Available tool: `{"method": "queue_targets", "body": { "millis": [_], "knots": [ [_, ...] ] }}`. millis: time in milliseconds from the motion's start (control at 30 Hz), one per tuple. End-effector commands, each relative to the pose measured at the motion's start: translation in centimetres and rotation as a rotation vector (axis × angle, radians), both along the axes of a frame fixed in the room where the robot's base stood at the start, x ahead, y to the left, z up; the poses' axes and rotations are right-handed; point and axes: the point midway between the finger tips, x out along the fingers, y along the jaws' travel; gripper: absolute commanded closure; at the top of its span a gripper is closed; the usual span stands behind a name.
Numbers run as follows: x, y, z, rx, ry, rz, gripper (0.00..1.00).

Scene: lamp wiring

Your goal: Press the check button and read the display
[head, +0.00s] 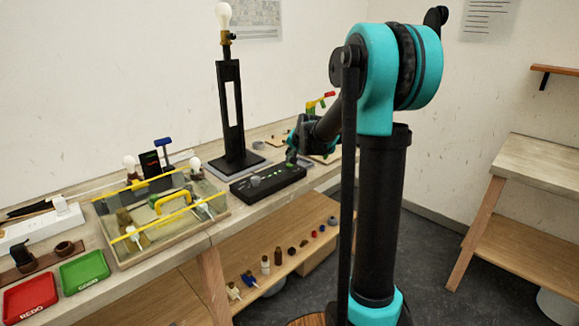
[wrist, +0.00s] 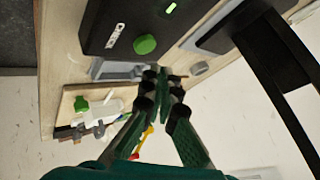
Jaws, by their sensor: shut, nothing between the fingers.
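The black check box (head: 268,183) lies on the bench in front of the lamp, with small green lights on its top. In the wrist view the box (wrist: 112,22) carries a round green check button (wrist: 145,44) beside a white label, and a small lit green display (wrist: 171,8). The display is too small and cut off to read. My gripper (wrist: 162,72) is shut and empty, its tips just beside the box edge near the button, apart from the button in the picture. In the head view my gripper (head: 292,158) is at the box's right end, partly hidden by my arm.
A tall black lamp (head: 229,110) with a bulb stands behind the box. A clear-lidded case (head: 160,225) with yellow handles, a red tray (head: 30,297) and a green tray (head: 84,271) are to the left. A wooden board (wrist: 75,105) with small parts lies near my gripper.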

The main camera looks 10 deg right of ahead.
Motion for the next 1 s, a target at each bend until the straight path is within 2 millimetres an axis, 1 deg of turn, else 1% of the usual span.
{"method": "queue_targets", "body": {
  "millis": [100, 233, 1000],
  "knots": [
    [0.02, 0.0, -0.8, 0.0, 0.0, 0.0, 1.0],
    [-0.02, 0.0, -1.2, 0.0, 0.0, 0.0, 1.0],
    [-0.02, 0.0, -1.24, 0.0, 0.0, 0.0, 1.0]
  ]
}}
